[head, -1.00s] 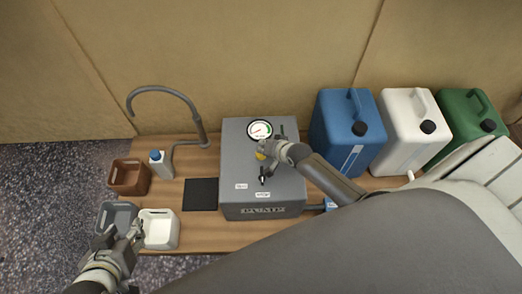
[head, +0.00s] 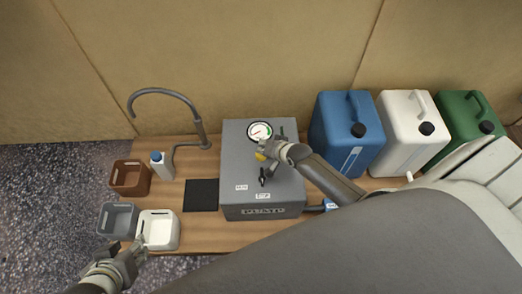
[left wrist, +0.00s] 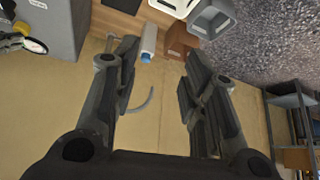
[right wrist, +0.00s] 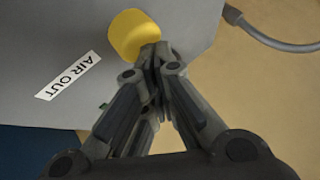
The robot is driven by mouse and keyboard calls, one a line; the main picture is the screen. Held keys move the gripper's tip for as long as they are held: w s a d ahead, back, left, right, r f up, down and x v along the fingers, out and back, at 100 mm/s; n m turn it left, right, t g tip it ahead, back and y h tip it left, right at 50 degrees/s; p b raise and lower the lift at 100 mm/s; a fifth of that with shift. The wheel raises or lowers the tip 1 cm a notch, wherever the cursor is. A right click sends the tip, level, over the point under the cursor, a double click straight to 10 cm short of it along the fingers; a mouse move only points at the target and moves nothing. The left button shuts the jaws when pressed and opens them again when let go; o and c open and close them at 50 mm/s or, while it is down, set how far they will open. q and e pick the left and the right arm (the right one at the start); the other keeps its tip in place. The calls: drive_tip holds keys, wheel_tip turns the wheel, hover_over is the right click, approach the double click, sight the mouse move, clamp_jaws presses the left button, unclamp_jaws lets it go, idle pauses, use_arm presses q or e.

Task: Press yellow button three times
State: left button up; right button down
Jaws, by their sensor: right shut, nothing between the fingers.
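The yellow button (right wrist: 131,33) sits on the grey pump box (right wrist: 45,50) beside an "AIR OUT" label (right wrist: 68,75) in the right wrist view. In the head view the button (head: 260,156) is partly covered by my right gripper (head: 266,150). My right gripper (right wrist: 153,52) is shut and empty, its tips overlapping the button's lower right edge in the right wrist view. I cannot tell whether they touch it. My left gripper (head: 139,248) is away from the pump, near the white bin, with its fingers apart and empty in the left wrist view (left wrist: 158,55).
A pressure gauge (head: 259,132) and a black lever (head: 267,174) are on the pump box. A curved spout (head: 165,92), small bottle (head: 162,165), brown bin (head: 131,178), grey bin (head: 119,219) and white bin (head: 160,230) stand left. Blue (head: 343,135), white and green canisters stand right.

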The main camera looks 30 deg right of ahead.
use_arm(q)
drive_tip(key=shift+s+a+f+g+y+p, duration=0.15)
drive_tip(key=shift+s+a+g+p, duration=0.25)
drive_tip(key=shift+s, duration=0.55)
drive_tip(key=shift+s+a+f+g+y+p, duration=0.15)
drive_tip(key=shift+s+g, duration=0.45)
drive_tip(key=shift+s, duration=0.3)
drive_tip(key=shift+s+a+f+g+y+p, duration=0.1)
drive_tip(key=shift+s+a+g+p, duration=0.3)
drive_tip(key=shift+s, duration=0.55)
use_arm(e)
drive_tip(key=shift+r, duration=0.8)
use_arm(q)
drive_tip(key=shift+d, duration=0.1)
drive_tip(key=shift+r, duration=0.1)
use_arm(e)
drive_tip(key=shift+r, duration=0.1)
use_arm(q)
drive_tip(key=shift+r, duration=0.15)
use_arm(e)
drive_tip(key=shift+f, duration=0.3)
drive_tip(key=shift+f, duration=0.2)
use_arm(q)
drive_tip(key=shift+f, duration=0.2)
use_arm(e)
drive_tip(key=shift+f, duration=0.1)
